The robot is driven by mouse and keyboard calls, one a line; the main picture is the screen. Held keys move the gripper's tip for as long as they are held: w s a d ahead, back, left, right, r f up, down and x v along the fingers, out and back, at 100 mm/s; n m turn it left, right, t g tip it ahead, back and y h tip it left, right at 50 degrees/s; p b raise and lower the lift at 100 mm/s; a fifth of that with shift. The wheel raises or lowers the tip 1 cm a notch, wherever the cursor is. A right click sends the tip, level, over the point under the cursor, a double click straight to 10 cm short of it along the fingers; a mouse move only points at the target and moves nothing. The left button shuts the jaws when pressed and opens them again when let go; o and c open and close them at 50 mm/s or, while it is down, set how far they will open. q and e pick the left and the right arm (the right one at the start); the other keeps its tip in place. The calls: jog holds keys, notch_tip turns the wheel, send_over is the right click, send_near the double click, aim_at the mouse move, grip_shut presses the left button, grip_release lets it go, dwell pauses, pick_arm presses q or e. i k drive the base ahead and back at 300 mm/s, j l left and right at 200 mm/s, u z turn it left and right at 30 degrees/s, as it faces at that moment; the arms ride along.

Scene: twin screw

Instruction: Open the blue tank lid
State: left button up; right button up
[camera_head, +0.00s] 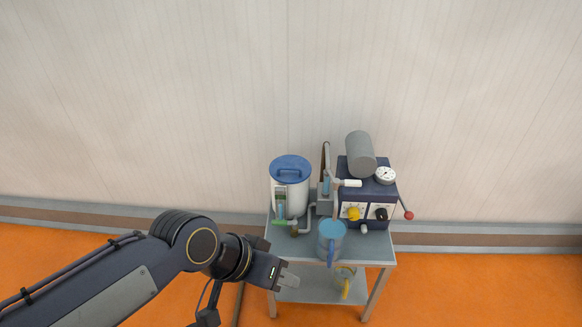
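The tank is a white cylinder (292,200) at the back left of a small grey table. Its blue lid (290,168) lies on top, with a blue handle across it, and looks closed. My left gripper (290,277) is in front of the table's left side, lower in the picture than the tank and apart from it. Its fingertips look close together, but I cannot tell whether they are open or shut. I see nothing held in it. My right gripper is not in view.
A blue jug (331,240) stands at the table's front. A dark blue machine (350,195) with a grey cylinder (360,155), a gauge (385,175) and a red-knobbed lever (408,215) stands at the right. A yellow-handled jug (345,282) is on the lower shelf. The wall is close behind.

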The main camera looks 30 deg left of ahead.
aim_at(290, 169)
jog(key=i+j, duration=0.1)
jog(key=j, duration=0.35)
jog(key=i+j+u, duration=0.1)
jog(key=j, duration=0.3)
jog(key=i+j, duration=0.1)
jog(key=j, duration=0.35)
jog(key=i+j+u, duration=0.1)
jog(key=j, duration=0.3)
jog(key=i+j, duration=0.15)
jog(key=j, duration=0.3)
jog(key=i+j+u, duration=0.1)
jog(key=j, duration=0.3)
jog(key=i+j, duration=0.15)
jog(key=j, duration=0.25)
jog(key=u, duration=0.05)
